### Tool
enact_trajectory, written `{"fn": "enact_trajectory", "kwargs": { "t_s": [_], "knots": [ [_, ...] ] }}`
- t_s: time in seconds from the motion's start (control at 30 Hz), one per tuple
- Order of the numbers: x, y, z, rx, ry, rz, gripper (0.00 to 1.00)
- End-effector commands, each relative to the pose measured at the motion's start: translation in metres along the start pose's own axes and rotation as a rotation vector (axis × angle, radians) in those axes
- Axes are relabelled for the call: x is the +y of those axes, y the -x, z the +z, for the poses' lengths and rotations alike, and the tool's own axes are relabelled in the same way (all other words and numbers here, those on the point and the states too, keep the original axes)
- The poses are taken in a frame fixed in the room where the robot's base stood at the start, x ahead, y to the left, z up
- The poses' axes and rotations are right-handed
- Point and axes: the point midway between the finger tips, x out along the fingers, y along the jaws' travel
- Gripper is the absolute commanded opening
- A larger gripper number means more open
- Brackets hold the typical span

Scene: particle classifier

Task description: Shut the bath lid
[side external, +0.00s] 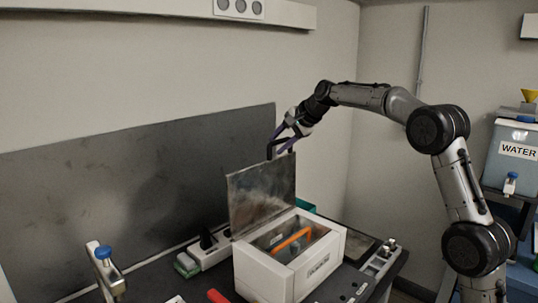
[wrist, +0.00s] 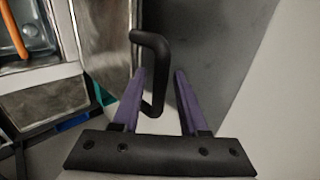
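The bath (side external: 268,275) is a white box on the dark bench in the side view. Its grey metal lid (side external: 262,190) stands upright, open, at the back edge; part of the lid also shows in the wrist view (wrist: 105,45). A black bent handle (wrist: 154,75) sticks out from the lid. My gripper (side external: 282,140) is at the lid's upper right corner. In the wrist view its two purple fingers (wrist: 160,75) are apart. The handle lies between them, closer to the left finger; whether it touches that finger I cannot tell.
An orange object (side external: 291,241) lies inside the open bath. A power strip (side external: 208,250) is to the left and a tap (side external: 105,268) stands further left. A dark panel (side external: 130,185) is behind. A water container (side external: 512,158) stands at the far right.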

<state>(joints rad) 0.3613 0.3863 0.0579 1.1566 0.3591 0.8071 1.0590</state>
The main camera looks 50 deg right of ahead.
Motion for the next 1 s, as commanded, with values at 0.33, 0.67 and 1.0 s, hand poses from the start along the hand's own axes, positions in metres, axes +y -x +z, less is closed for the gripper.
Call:
{"fn": "enact_trajectory", "kwargs": {
  "t_s": [0.33,0.67,1.0],
  "knots": [
    [0.0,0.001,0.0,0.0,0.0,-0.001,0.0],
    [0.013,0.014,-0.001,0.002,0.001,-0.001,0.0],
    [0.024,0.025,0.0,0.001,0.001,0.0,0.0]
  ]
}}
